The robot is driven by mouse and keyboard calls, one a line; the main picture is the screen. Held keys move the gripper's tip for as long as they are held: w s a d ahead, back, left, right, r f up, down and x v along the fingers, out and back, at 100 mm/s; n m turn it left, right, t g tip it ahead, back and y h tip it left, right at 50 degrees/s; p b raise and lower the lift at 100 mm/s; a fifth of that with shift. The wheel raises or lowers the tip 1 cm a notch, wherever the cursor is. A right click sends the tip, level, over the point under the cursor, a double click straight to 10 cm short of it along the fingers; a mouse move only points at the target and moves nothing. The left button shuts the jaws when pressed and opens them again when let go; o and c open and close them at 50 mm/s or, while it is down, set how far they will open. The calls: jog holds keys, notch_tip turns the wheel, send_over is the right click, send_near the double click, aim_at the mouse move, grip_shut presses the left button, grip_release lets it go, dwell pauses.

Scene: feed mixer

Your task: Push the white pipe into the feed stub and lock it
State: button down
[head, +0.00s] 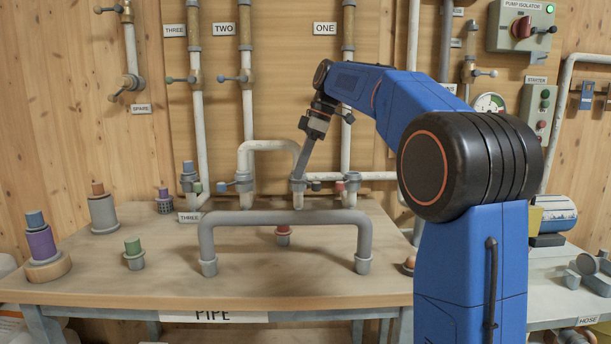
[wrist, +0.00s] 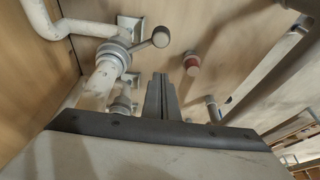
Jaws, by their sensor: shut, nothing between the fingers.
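The white pipe (head: 268,145) is an upside-down U in the head view. Its left leg meets a grey collar (head: 243,183) under pipe TWO, and its right leg runs down to a grey collared stub (head: 298,185). In the wrist view a white pipe (wrist: 104,78) enters a grey collar (wrist: 112,54) with a round-ended lever (wrist: 160,38). My gripper (head: 299,177) is shut and empty beside the right leg, overlapping it in the head view. The wrist view shows the closed fingers (wrist: 161,85) apart from the collar. I cannot tell how deep the pipe sits.
A grey U-shaped pipe (head: 285,217) stands in front on the bench (head: 300,283). A red-capped stub (head: 283,235) stands behind it. A green-capped stub (head: 134,253) and a purple-and-blue fitting (head: 40,238) are at left. The middle front of the bench is clear.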

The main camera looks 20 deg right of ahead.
jog(key=v, duration=0.8)
jog(key=shift+w, duration=0.25)
jog(key=shift+r, duration=0.1)
